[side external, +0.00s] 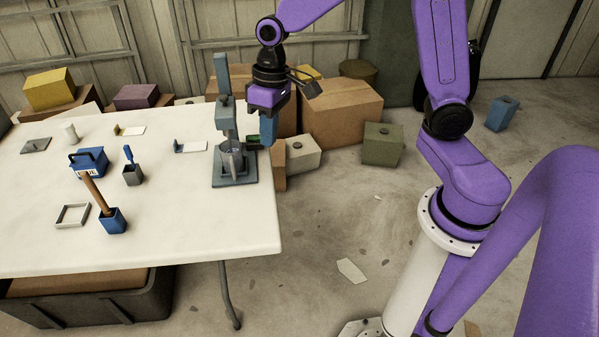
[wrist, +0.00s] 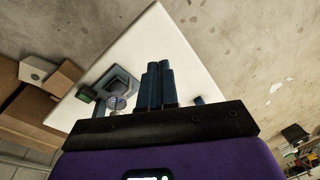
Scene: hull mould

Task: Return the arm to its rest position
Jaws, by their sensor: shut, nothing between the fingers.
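My gripper (side external: 268,141) hangs from the purple arm near the table's right end, beside the grey stand, with its blue fingers pointing down. In the wrist view my gripper's blue fingers (wrist: 158,68) are together, with nothing between them. The grey stand (side external: 223,110) has a tall post and a square base on the table, with a grey vessel (side external: 232,160) on the base. In the wrist view the vessel (wrist: 117,102) sits left of the fingers, apart from them. A small green item (side external: 252,138) shows just left of the gripper; its contact is unclear.
The white table (side external: 180,235) carries a blue box (side external: 88,162), a blue holder with a wooden handle (side external: 113,220), a grey cup (side external: 132,175) and a square frame (side external: 72,215). Cardboard boxes (side external: 342,112) stand behind the gripper. Open floor (side external: 330,210) lies between table and arm base.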

